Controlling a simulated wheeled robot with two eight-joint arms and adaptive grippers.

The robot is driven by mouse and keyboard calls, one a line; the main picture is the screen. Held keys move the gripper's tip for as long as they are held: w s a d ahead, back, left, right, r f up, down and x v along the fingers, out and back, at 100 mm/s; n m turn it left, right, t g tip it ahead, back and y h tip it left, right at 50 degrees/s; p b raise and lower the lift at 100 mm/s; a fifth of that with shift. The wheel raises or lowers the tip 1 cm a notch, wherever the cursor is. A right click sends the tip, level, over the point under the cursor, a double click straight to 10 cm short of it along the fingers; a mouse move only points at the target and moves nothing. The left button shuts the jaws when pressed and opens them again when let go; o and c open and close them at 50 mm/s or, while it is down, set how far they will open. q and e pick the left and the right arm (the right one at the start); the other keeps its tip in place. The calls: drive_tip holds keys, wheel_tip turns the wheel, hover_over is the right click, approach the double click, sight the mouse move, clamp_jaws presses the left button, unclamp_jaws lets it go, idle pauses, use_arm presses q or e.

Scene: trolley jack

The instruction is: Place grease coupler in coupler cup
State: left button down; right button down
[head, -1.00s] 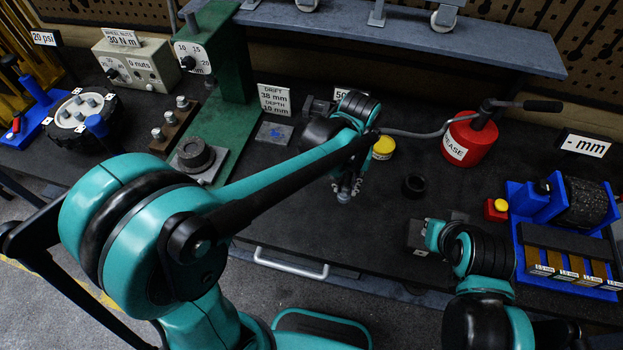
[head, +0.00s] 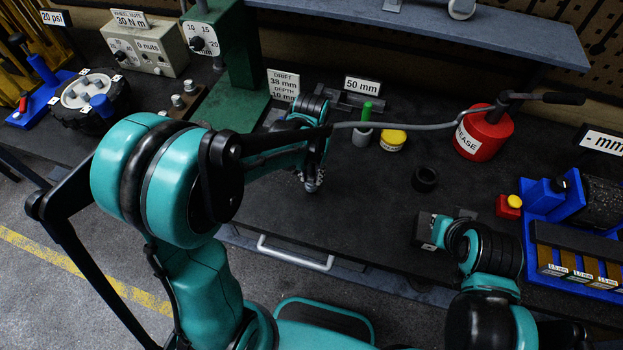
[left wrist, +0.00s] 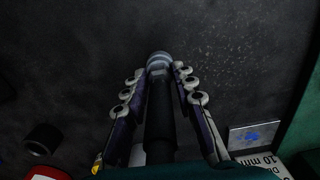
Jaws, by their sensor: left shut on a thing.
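My left gripper (head: 311,183) is shut on the grease coupler, a dark tube with a silver tip (left wrist: 159,62) that sticks out past the fingers in the left wrist view. In the head view it is over the black bench top, tip down; its exact height is hard to tell. A short black round cup (head: 425,179), which looks like the coupler cup, stands to its right, apart from it. It also shows at lower left in the left wrist view (left wrist: 43,138). My right gripper (head: 437,232) is low at the right, beside grey blocks; its fingers are not clear.
A grey hose (head: 410,127) runs from the red grease can (head: 483,134) towards my left gripper. A yellow-lidded tin (head: 393,140) and a grey holder with a green rod (head: 362,130) stand behind. A blue fixture (head: 570,215) is at right. Bench between gripper and cup is clear.

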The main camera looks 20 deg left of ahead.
use_arm(q)
wheel_tip(320, 180, down, 2)
drive_tip(key=shift+f, duration=0.1)
drive_tip(key=c, duration=1.6)
unclamp_jaws()
drive_tip(key=shift+f+b, duration=0.1)
drive_tip(key=shift+b, duration=0.25)
drive_tip(key=shift+c, duration=0.2)
drive_tip(key=o, duration=0.4)
drive_tip(key=shift+r, duration=0.2)
